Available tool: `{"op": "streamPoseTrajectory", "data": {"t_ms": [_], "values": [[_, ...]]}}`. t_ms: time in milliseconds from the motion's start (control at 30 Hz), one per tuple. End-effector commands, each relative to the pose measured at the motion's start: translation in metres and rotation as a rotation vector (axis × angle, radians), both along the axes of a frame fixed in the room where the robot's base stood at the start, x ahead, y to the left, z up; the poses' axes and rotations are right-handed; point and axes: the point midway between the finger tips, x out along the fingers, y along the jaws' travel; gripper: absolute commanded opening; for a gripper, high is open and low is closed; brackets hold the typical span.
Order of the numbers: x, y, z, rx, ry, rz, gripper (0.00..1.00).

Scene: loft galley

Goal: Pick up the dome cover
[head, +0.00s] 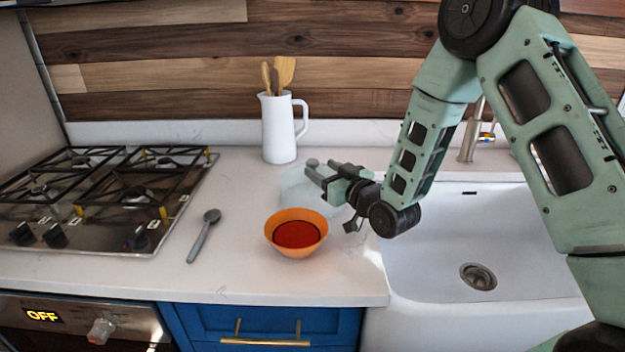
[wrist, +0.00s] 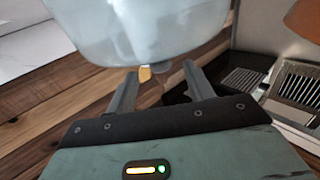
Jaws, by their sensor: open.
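The dome cover (head: 296,192) is a pale, translucent bluish dome with a small grey knob on top. It stands on the counter behind the orange bowl, its right part hidden by my gripper. My gripper (head: 318,174) reaches in from the right at the height of the knob, its fingers pointing left. In the wrist view the dome cover (wrist: 140,25) fills the top of the picture. My gripper's two fingers (wrist: 160,73) are apart there, with the knob showing between or just beyond their tips. I cannot tell whether they touch it.
An orange bowl (head: 297,249) with red contents stands in front of the dome. A white pitcher (head: 278,128) with wooden utensils stands behind it. A grey spoon (head: 203,237) lies left, beside the gas hob (head: 110,243). The sink (head: 430,255) is right.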

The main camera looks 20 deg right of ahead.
Motion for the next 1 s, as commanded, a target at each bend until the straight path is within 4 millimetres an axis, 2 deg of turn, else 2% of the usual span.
{"op": "streamPoseTrajectory", "data": {"t_ms": [300, 600, 633, 767, 800, 1000], "values": [[0.040, 0.015, -0.001, 0.001, -0.002, 0.000, 0.52], [0.046, 0.017, -0.003, 0.000, -0.001, 0.000, 0.52], [0.046, 0.017, -0.003, 0.000, -0.001, 0.000, 0.50], [0.046, 0.017, -0.003, 0.000, -0.001, 0.000, 0.14], [0.046, 0.017, -0.003, 0.000, -0.001, 0.000, 0.09], [0.046, 0.016, -0.002, -0.001, -0.001, 0.000, 0.09]]}}
